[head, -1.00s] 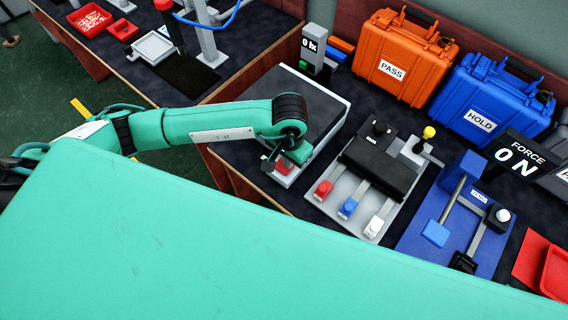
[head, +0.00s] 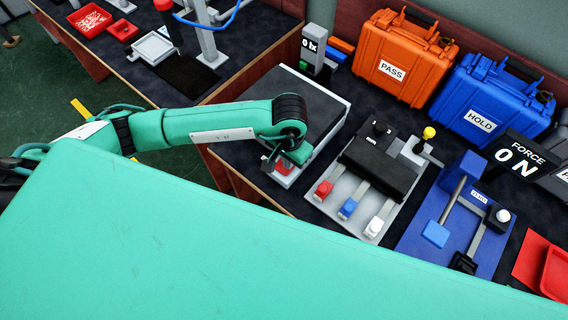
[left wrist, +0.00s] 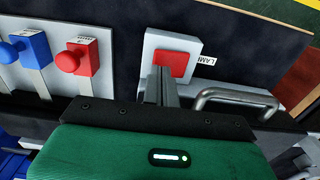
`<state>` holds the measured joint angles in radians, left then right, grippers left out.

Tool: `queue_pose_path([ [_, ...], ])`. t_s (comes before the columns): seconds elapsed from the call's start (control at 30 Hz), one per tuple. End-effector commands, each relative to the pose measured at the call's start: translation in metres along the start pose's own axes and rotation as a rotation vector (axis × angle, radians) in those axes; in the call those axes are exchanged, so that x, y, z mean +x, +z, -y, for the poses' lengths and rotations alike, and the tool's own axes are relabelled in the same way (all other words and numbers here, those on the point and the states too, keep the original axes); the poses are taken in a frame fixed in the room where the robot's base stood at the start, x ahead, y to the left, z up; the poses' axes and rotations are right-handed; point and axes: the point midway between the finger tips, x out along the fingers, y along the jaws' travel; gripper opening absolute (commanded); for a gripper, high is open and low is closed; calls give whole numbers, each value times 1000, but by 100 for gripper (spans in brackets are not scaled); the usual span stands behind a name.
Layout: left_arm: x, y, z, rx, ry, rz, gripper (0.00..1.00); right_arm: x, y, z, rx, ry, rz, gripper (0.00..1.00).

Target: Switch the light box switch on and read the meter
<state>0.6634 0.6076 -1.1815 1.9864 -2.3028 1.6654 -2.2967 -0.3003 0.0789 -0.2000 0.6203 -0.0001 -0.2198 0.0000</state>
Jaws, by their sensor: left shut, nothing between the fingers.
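The light box (head: 300,98) is a grey box with a dark top, left of the lever panel in the head view. Its red switch (head: 284,168) sits on the near end, partly covered by my left gripper (head: 272,165). In the left wrist view the red switch (left wrist: 171,64) is on a grey block beside a label reading "LAM". My left gripper (left wrist: 161,82) is shut and empty, its fingertips at the switch's lower edge; I cannot tell whether they touch. The meter (head: 312,45) stands behind the box and appears to read 0 lx. My right gripper is out of view.
A panel with red, blue and white levers (head: 349,207) is right of the box. A metal handle (left wrist: 238,98) is beside the switch. Orange (head: 399,50) and blue (head: 497,95) cases stand behind. A force display (head: 517,160) reads 0 N.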

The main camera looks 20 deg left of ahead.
Motion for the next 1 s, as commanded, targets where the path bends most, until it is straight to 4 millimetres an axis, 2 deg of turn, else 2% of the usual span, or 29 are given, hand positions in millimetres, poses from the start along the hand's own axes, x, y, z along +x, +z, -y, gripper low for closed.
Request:
queue_pose_path([
  [1.0,5,0,0,0,0,-1,0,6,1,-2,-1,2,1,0],
])
